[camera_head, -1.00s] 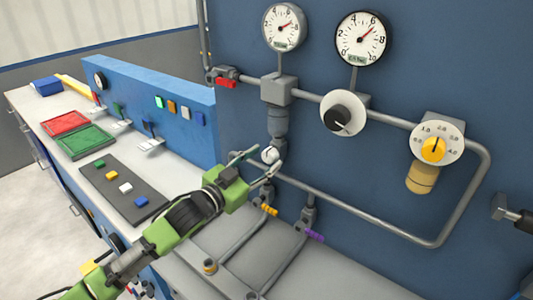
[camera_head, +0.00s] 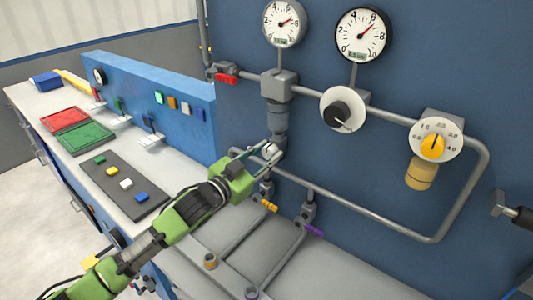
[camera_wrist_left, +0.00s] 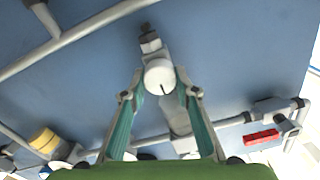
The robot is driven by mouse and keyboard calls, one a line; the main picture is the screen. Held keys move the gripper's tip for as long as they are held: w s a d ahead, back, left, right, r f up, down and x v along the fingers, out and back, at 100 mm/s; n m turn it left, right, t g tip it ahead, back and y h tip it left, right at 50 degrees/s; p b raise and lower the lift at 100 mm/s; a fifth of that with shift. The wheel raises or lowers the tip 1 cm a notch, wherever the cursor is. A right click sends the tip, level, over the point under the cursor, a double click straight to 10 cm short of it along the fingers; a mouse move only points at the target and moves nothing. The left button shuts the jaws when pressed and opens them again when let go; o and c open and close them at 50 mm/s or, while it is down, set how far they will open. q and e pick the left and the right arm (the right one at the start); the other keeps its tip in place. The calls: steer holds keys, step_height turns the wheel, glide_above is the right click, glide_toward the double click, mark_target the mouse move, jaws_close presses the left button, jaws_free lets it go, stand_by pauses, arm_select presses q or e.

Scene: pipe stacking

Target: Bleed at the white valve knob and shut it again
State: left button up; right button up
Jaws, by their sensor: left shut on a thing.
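The white valve knob (camera_head: 270,150) sits on the vertical pipe under the left gauge, against the blue panel. In the left wrist view the knob (camera_wrist_left: 159,76) is a round white cap with a short dark line. My green left gripper (camera_head: 262,152) has reached it from the lower left. The wrist view shows the two fingertips (camera_wrist_left: 160,88) on opposite sides of the knob, shut on it. In the head view the fingers partly hide the knob. My right gripper is not in view.
Pipes run around the knob, with a red lever (camera_head: 225,78) above left and yellow (camera_head: 268,205) and purple (camera_head: 314,230) levers below. A black knob (camera_head: 338,114), a yellow knob (camera_head: 433,146) and two gauges are farther right and above. Coloured trays stand left.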

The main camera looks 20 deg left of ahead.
arm_select(q)
steer(key=m, duration=0.4)
steer(key=shift+d+p, duration=0.1)
steer(key=shift+p, duration=0.25)
steer(key=m, duration=0.4)
steer(key=shift+m, duration=0.4)
steer(key=m+p, duration=0.1)
steer(key=m, duration=0.3)
steer(key=shift+f, duration=0.15)
steer(key=shift+f+m, duration=0.1)
steer(key=shift+m, duration=2.4)
steer(key=o, duration=1.1)
